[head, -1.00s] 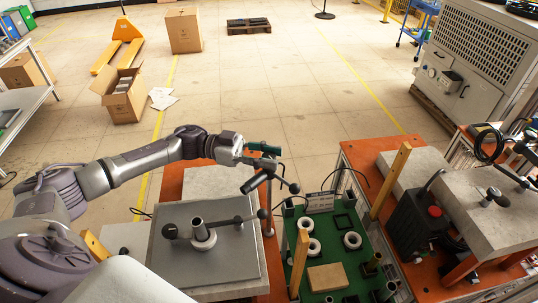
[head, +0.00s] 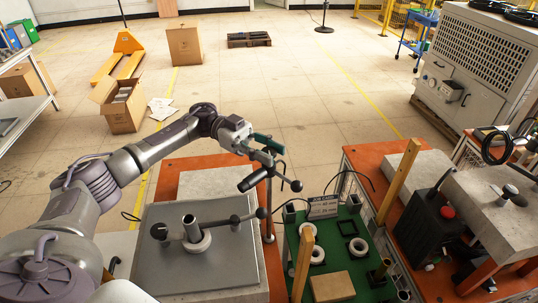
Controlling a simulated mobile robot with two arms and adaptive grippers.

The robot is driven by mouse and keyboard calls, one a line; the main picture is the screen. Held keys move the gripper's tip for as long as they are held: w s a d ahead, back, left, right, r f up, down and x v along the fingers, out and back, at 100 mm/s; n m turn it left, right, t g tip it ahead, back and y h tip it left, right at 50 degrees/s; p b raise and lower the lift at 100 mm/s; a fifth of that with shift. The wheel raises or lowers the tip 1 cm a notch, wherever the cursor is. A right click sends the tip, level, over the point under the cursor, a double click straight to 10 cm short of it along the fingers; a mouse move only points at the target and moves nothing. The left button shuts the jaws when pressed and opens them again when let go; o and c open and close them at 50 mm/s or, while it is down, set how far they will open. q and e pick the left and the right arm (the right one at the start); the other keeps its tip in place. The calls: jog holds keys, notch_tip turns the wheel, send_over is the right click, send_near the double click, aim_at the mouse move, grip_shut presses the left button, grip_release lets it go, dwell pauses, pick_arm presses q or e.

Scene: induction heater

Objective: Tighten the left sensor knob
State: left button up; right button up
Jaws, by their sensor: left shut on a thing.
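A thin upright sensor stand (head: 269,208) rises at the right edge of the left bench. Near its top are a black cylindrical handle (head: 254,180) and a dark ball-ended lever (head: 296,186). My left gripper (head: 270,148) reaches in from the left, at the top of this stand just above the black handle. Its green-grey fingers are shut on what looks like the left sensor knob, which they hide almost wholly. My right gripper is not in view.
Below lies a grey plate (head: 215,262) with a post and a ball-ended arm (head: 228,220). To the right is a green board (head: 335,232) with white rings and a cardboard-coloured block (head: 332,286). Wooden posts (head: 398,180) stand nearby. Open floor lies beyond.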

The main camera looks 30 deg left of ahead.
pick_arm(q)
jog(key=o, duration=1.1)
jog(key=shift+a, duration=0.1)
jog(key=a, duration=0.4)
jog(key=w+a, duration=0.1)
jog(key=a, duration=0.3)
jog(key=w+a, duration=0.1)
jog(key=a, duration=0.2)
jog(key=shift+a, duration=0.4)
jog(key=shift+s, duration=0.1)
